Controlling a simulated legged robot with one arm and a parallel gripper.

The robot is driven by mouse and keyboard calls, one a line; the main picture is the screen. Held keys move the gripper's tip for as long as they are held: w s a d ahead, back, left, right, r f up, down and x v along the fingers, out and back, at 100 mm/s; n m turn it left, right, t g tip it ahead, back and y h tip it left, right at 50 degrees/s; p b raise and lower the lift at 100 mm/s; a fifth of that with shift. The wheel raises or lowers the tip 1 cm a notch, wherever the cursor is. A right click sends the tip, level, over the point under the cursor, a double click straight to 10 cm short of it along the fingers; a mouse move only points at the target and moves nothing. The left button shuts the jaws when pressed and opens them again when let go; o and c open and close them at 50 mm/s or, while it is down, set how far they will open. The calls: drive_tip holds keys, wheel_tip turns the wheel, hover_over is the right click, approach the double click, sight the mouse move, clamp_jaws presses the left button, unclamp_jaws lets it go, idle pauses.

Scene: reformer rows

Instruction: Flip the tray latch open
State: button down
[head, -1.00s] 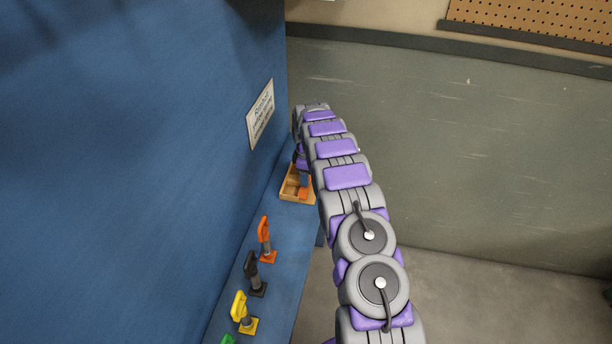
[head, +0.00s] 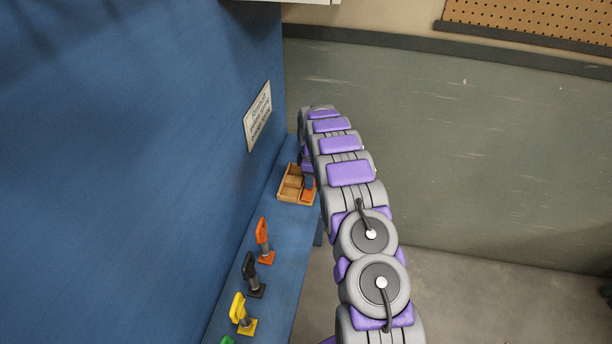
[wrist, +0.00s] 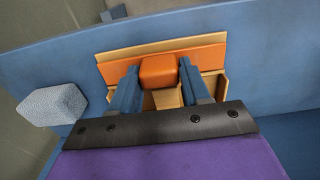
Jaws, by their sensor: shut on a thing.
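The small wooden tray (head: 286,193) sits at the far end of the blue ledge in the head view. Its light wood rim (wrist: 103,58) also shows in the wrist view. The tray latch appears as an orange block (wrist: 159,71) on an orange bar (wrist: 208,52) lying across the tray. My gripper (wrist: 160,84) has its two blue fingers on either side of the orange block and is shut on it. In the head view my gripper (head: 309,183) is small and partly hidden by my arm.
On the blue ledge (head: 283,270) stand an orange lever (head: 263,237), a black lever (head: 251,272), a yellow lever (head: 239,310) and a partly cut-off green one (head: 228,340). A blue wall (head: 130,180) with a sign (head: 257,116) rises at left. A speckled block (wrist: 52,105) shows in the wrist view.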

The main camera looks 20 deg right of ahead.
drive_tip(key=shift+s+d, duration=0.15)
drive_tip(key=shift+d, duration=0.1)
drive_tip(key=c, duration=0.9)
unclamp_jaws()
drive_tip(key=shift+o, duration=1.4)
drive_tip(key=shift+s+d, duration=0.15)
drive_tip(key=shift+d, duration=0.2)
drive_tip(key=shift+f, duration=0.1)
drive_tip(key=shift+a+r, duration=0.2)
drive_tip(key=shift+r, duration=0.15)
drive_tip(key=r, duration=0.5)
drive_tip(key=r+p, duration=0.1)
drive_tip(key=r, duration=0.5)
drive_tip(key=r+p, duration=0.1)
drive_tip(key=r, duration=0.4)
drive_tip(key=shift+w+d+r, duration=0.2)
drive_tip(key=shift+d+r, duration=0.1)
drive_tip(key=shift+d, duration=0.1)
